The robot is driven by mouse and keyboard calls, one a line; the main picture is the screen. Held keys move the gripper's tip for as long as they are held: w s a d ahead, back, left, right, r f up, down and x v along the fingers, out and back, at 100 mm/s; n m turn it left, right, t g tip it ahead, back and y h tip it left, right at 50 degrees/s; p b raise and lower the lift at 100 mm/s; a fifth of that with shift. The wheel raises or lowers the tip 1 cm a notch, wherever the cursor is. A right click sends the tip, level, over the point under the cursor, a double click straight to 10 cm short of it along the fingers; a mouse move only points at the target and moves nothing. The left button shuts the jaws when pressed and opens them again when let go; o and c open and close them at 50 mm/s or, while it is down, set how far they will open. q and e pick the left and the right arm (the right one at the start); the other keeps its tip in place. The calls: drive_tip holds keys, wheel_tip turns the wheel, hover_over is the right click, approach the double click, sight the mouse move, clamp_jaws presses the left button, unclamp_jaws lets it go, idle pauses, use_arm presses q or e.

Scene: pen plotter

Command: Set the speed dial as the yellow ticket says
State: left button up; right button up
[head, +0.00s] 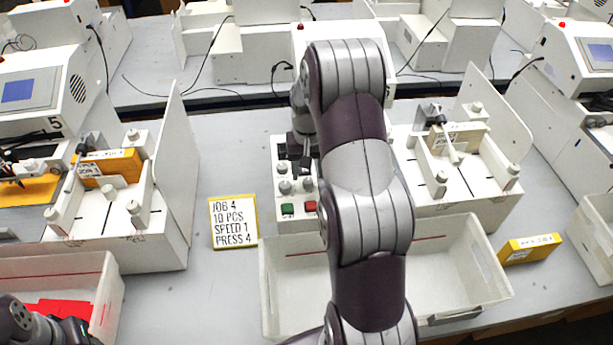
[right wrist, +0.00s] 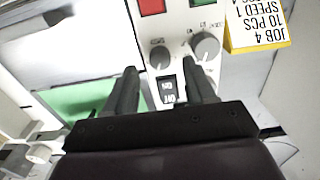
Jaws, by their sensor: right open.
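The yellow ticket (head: 233,222) lies on the table left of the control panel and reads JOB 4, 10 PCS, SPEED 1, PRESS 4. It also shows in the right wrist view (right wrist: 258,25). The panel has a smaller grey dial (right wrist: 160,58), a larger grey dial (right wrist: 206,46) and an ON/OFF rocker switch (right wrist: 167,92). The dial lettering is too small to read surely. My right gripper (head: 301,152) hangs over the back of the panel. In the right wrist view its fingers (right wrist: 160,72) are apart, with nothing held between them. My left gripper is out of view.
A green button (head: 287,209) and a red button (head: 310,207) sit at the panel's front. A white bin (head: 282,300) stands in front of it. A white fixture (head: 470,215) stands to the right, and a yellow block (head: 529,249) lies beyond the bin. Table around the ticket is clear.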

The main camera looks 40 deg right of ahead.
sight(308, 183)
drive_tip(key=shift+s+f, duration=0.1)
drive_tip(key=shift+f, duration=1.35)
clamp_jaws()
drive_tip(key=shift+n, duration=0.3)
drive_tip(key=n+p, duration=0.1)
drive_tip(key=n, duration=0.3)
drive_tip(key=shift+r, duration=0.1)
drive_tip(key=shift+n, duration=2.1)
unclamp_jaws()
